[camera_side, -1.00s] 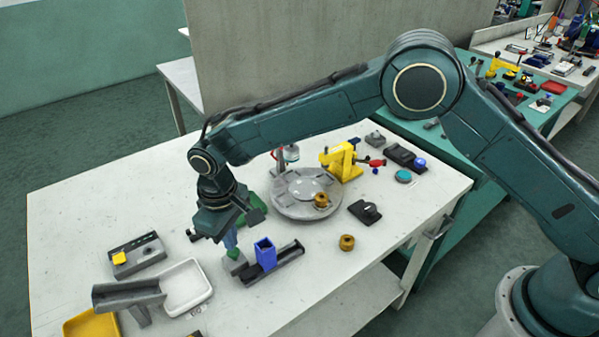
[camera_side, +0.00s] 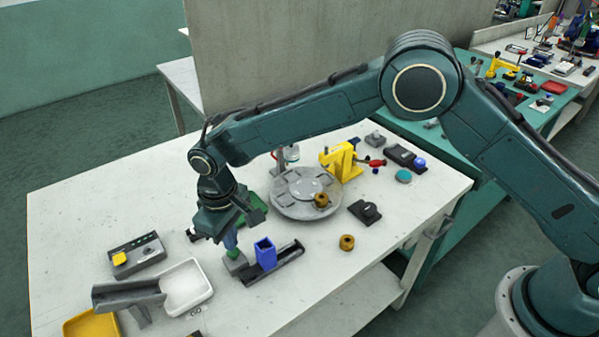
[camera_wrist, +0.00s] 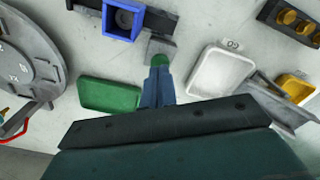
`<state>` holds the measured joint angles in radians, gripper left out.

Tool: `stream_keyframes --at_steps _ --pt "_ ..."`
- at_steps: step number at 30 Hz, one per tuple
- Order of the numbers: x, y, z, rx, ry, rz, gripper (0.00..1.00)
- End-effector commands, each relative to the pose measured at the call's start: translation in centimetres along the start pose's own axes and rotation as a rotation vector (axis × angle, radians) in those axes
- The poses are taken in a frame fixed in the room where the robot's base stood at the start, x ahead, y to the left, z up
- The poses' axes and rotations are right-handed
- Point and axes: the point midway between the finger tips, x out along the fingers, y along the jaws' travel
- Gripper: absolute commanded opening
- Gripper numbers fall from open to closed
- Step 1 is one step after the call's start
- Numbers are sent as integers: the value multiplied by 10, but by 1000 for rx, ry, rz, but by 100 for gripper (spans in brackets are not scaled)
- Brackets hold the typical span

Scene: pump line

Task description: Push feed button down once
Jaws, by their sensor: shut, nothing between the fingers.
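The feed button appears to be the green button (camera_side: 233,254) on a small grey box (camera_side: 236,266), left of the blue square holder. In the wrist view the green button (camera_wrist: 160,60) shows just past my fingertips, with its grey box (camera_wrist: 160,46) behind it. My gripper (camera_side: 231,246) points down directly over the button, its blue-grey fingers closed together and empty. The fingertips (camera_wrist: 158,72) cover part of the button. They are at or very close to its top; I cannot tell whether they touch it or whether it is pressed in.
A blue square holder (camera_side: 265,252) on a dark rail stands close to the right of the button box. A white tray (camera_side: 187,288) and a grey chute (camera_side: 128,293) lie to the left. A green tray (camera_wrist: 108,95) is behind my gripper. The round turntable (camera_side: 300,205) is farther back.

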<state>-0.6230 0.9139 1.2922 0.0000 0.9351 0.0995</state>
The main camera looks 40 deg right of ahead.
Motion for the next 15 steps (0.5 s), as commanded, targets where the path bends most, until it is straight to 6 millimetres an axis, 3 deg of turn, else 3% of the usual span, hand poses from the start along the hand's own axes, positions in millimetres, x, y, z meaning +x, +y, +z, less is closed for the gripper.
stream_keyframes --at_steps 15 --pt "11 0 0 0 -1 0 0"
